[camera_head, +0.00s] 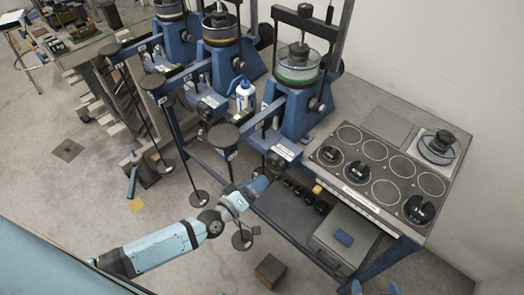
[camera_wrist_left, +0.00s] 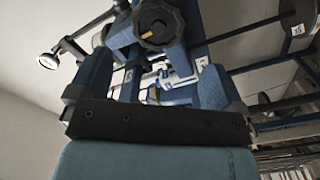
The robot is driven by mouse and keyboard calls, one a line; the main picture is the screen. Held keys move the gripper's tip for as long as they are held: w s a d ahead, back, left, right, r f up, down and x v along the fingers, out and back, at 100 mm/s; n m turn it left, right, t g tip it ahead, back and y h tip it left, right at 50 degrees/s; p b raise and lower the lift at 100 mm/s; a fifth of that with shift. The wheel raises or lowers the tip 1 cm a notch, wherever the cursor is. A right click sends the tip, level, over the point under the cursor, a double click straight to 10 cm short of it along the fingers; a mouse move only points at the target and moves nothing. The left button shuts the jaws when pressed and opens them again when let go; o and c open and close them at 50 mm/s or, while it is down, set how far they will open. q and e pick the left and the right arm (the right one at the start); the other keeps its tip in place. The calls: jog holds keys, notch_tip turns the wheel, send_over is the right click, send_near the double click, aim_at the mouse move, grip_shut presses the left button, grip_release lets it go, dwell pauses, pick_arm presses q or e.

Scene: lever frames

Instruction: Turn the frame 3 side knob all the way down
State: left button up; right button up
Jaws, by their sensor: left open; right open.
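Three blue lever frames stand in a row on the bench. The nearest frame (camera_head: 299,100) has a round black side knob (camera_head: 317,106) on its right side; the middle frame (camera_head: 222,62) and the far frame (camera_head: 176,34) stand behind it to the left. I cannot read which is frame 3. A large dark lobed knob (camera_wrist_left: 158,24) shows at the top of the left wrist view, beyond my fingers. My left gripper (camera_head: 262,184) is open and empty, low in front of the nearest frame, apart from its knob. My right gripper (camera_head: 376,287) is open at the bottom edge, partly cut off.
Long lever arms with round black ends (camera_head: 224,135) jut out to the left, with hanging rods below. A panel with round pads (camera_head: 388,166) and black weights is at right. A grey box (camera_head: 343,241) sits below.

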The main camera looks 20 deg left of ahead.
aim_at(273, 167)
pick_arm(q)
jog(key=b+x, duration=0.1)
jog(key=x, duration=0.8)
jog(key=shift+s+d+b, duration=0.1)
jog(key=shift+d+b, duration=0.05)
jog(key=shift+b, duration=0.15)
jog(key=shift+w+d, duration=0.1)
jog(key=shift+w, duration=0.15)
jog(key=shift+c, duration=0.8)
jog(key=shift+f, duration=0.1)
jog(key=c, duration=0.9)
jog(key=shift+o, duration=0.2)
jog(key=shift+w, duration=0.1)
pick_arm(e)
jog(key=shift+s+d+f, duration=0.15)
jog(key=shift+s+f, duration=0.15)
jog(key=shift+f, duration=0.25)
jog(key=shift+s+d+f, duration=0.1)
jog(key=shift+s+f, duration=0.2)
jog(key=shift+f, duration=0.25)
